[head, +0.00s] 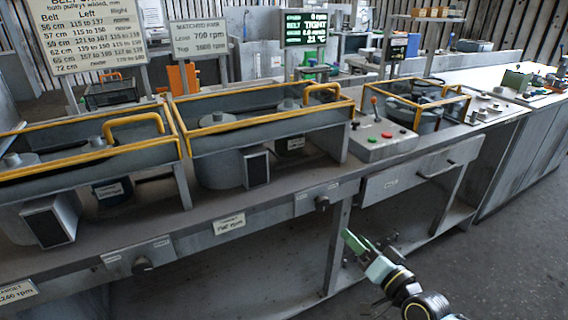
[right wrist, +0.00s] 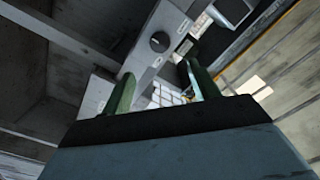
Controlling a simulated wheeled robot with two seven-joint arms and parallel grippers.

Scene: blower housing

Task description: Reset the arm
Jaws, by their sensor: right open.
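My right gripper (head: 366,240) is in front of the bench's lower right part in the head view, below the grey drawer. In the right wrist view its two green fingers (right wrist: 160,92) stand apart with nothing between them. Behind them that view shows the bench front with a dark round knob (right wrist: 159,42). The gripper appears apart from the bench. My left gripper is in neither view.
A long grey bench (head: 270,210) carries housings with yellow-framed guards (head: 262,118). A control box (head: 383,138) with a red-topped lever and buttons stands to their right. A drawer (head: 420,175) sits below. Bare floor (head: 500,250) lies at the right.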

